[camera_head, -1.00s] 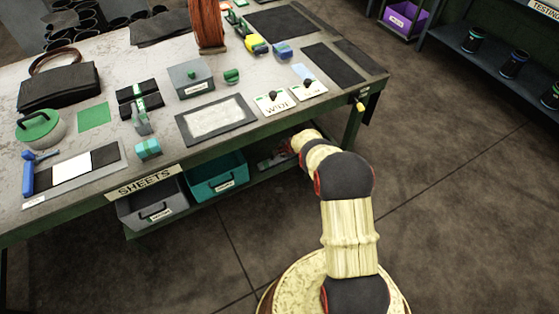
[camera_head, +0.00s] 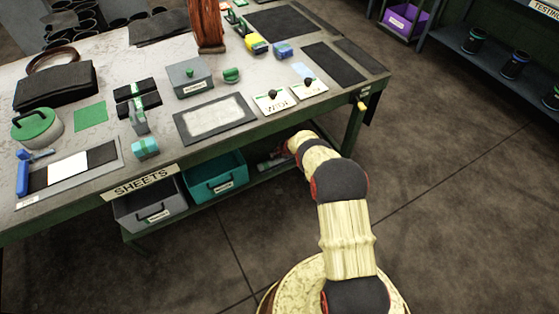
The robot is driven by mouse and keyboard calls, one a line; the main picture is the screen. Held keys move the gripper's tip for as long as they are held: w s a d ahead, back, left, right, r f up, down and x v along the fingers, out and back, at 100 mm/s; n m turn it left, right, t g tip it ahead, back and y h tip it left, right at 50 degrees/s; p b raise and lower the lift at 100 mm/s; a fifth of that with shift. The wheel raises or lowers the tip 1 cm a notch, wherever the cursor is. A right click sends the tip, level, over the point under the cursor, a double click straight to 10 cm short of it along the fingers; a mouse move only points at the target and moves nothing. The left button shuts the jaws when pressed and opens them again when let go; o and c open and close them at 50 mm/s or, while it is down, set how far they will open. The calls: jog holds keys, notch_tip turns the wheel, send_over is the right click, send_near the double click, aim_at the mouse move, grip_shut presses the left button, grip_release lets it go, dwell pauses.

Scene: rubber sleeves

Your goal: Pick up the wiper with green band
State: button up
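On the workbench at left, a dark pad with a green band (camera_head: 135,92) lies beside another dark pad. A small upright grey piece with green on it (camera_head: 138,120) stands just in front of them. I cannot tell which of these is the wiper with the green band. My arm reaches to the bench's front edge at right of centre. What seems to be my gripper (camera_head: 271,162) is small and dark, below the tabletop edge near the lower shelf. Its fingers are too unclear to tell open from shut, and no held object is visible.
Grey (camera_head: 150,207) and teal (camera_head: 216,177) bins sit below. The floor at right is clear.

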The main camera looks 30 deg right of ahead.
grip_shut()
dwell(0.5)
jog(key=shift+r, duration=0.15)
